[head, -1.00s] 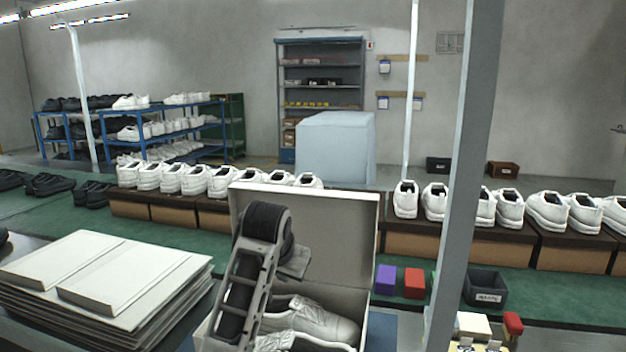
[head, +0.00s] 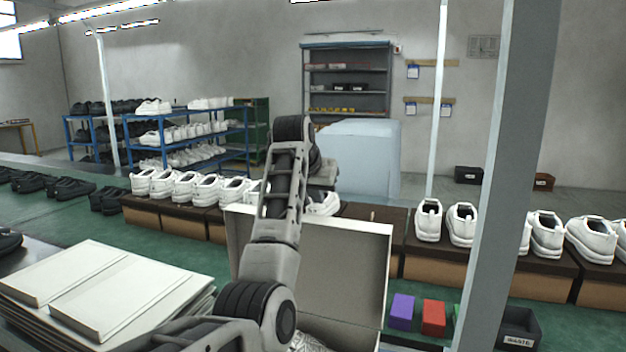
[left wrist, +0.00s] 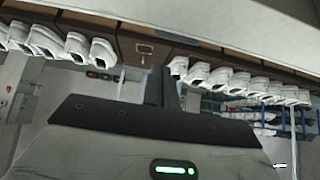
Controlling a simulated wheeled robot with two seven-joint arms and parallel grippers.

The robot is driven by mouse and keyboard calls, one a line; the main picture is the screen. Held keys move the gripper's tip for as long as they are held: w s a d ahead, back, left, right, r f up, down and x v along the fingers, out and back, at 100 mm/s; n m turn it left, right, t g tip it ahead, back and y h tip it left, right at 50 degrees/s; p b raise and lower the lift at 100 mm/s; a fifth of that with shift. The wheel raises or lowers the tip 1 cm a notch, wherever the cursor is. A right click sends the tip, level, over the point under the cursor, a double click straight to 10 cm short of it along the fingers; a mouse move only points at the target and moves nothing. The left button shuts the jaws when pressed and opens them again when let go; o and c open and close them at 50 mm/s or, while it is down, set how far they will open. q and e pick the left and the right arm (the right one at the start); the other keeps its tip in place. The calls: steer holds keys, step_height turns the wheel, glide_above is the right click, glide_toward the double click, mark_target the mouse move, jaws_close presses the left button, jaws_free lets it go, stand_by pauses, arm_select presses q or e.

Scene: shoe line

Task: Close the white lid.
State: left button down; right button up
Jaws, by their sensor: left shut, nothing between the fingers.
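The white lid (head: 345,270) stands open and upright at the back of its shoe box in the head view. White shoes in the box show only in part (head: 312,341), behind my arm. My left arm rises in front of the lid, and my left gripper (head: 324,174) is above the lid's top edge, near the shoe row behind. In the left wrist view my left gripper (left wrist: 165,90) has its fingers together with nothing between them. A pale surface along the top of that view looks like the lid's edge. My right gripper is not in view.
A stack of white flat boxes or lids (head: 105,290) lies at left. A grey post (head: 515,170) stands at right. Purple (head: 402,311) and red (head: 433,318) blocks and a dark bin (head: 517,328) lie right of the box. White shoes on brown boxes line the green belt behind.

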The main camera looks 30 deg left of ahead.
arm_select(q)
steer(key=shift+s+d+f+p, duration=0.25)
steer(key=shift+s+f+p, duration=0.35)
steer(key=shift+s+f, duration=0.5)
